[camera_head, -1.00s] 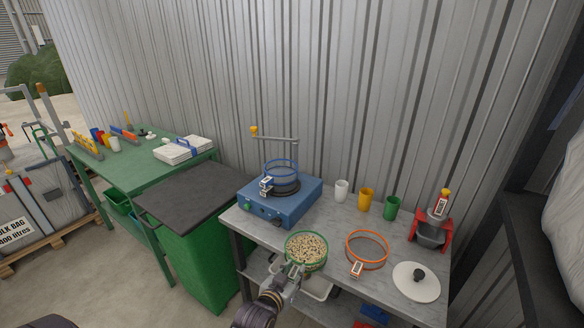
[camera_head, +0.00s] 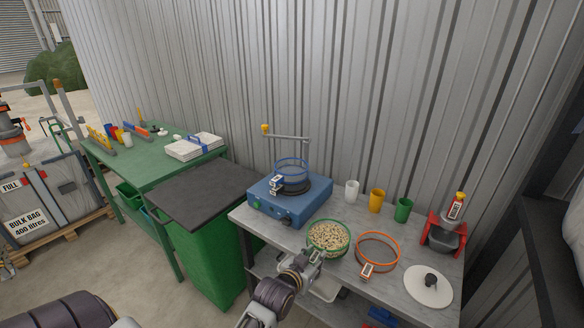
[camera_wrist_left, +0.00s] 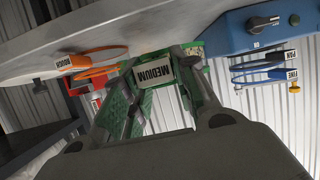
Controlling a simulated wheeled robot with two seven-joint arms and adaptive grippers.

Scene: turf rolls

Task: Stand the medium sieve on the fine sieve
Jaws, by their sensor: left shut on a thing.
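The medium sieve (camera_head: 310,243) is a green ring full of pale pellets, at the bench's front edge in the head view. My left gripper (camera_head: 316,258) is shut on its handle, at the near side; the MEDIUM label (camera_wrist_left: 154,73) shows between the fingers in the wrist view. I cannot tell whether the sieve is clear of the bench. The blue fine sieve (camera_head: 291,163) stands on the shaker (camera_head: 277,211), behind and left of the medium sieve. In the wrist view the FINE label (camera_wrist_left: 291,75) and PAN label (camera_wrist_left: 289,56) show. My right gripper is out of view.
The orange rough sieve (camera_head: 378,236) lies right of the medium sieve, with a white lid (camera_head: 421,290) beyond it. An arm (camera_head: 290,138) on a post rises behind the shaker. A green bin (camera_head: 215,247) is left of the bench.

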